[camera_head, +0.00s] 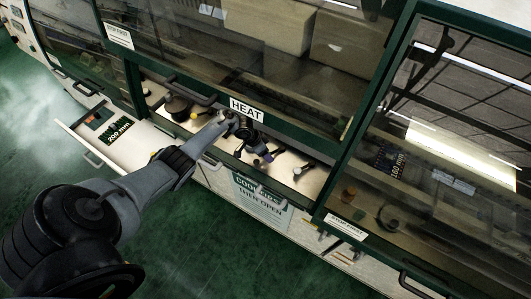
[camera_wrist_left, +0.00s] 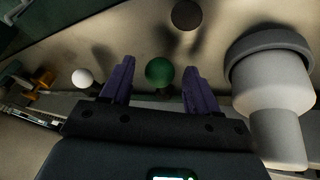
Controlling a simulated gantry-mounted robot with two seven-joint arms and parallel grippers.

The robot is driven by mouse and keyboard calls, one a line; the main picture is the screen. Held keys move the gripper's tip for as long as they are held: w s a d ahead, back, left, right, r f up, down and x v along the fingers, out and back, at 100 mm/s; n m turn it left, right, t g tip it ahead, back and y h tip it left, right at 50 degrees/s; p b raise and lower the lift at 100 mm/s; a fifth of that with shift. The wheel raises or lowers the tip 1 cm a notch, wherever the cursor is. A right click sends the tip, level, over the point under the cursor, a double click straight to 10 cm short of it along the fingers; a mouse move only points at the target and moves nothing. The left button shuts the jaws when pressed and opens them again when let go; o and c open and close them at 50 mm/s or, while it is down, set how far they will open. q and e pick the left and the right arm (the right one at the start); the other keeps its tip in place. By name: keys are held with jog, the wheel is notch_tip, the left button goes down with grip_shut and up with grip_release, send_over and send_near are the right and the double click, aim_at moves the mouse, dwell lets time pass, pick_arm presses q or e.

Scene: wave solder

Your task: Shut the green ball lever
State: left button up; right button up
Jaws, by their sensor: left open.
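The green ball (camera_wrist_left: 160,72) of the lever shows in the left wrist view, between the two purple fingers of my left gripper (camera_wrist_left: 160,84). The fingers stand apart, with a gap on each side of the ball. I cannot tell how deep the ball sits between them. In the head view, my left gripper (camera_head: 262,155) is inside the opening below the HEAT sign; I cannot make out the green ball there. The lever's stem is mostly hidden behind the ball. My right gripper is in neither view.
A white ball (camera_wrist_left: 82,78) is left of the fingers and a dark round knob (camera_wrist_left: 187,14) lies beyond. A thick pale cylinder (camera_wrist_left: 270,85) stands close on the right. The HEAT sash (camera_head: 247,110) hangs above my arm; an open drawer (camera_head: 130,150) juts out left.

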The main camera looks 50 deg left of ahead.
pick_arm(q)
jog(key=shift+s+a+r, duration=0.1)
jog(key=shift+r, duration=0.35)
jog(key=p+v, duration=0.1)
jog(key=v, duration=0.5)
jog(key=shift+r+p, duration=0.25)
jog(key=shift+p, duration=0.15)
jog(key=shift+s+a, duration=0.1)
jog(key=shift+s, duration=0.1)
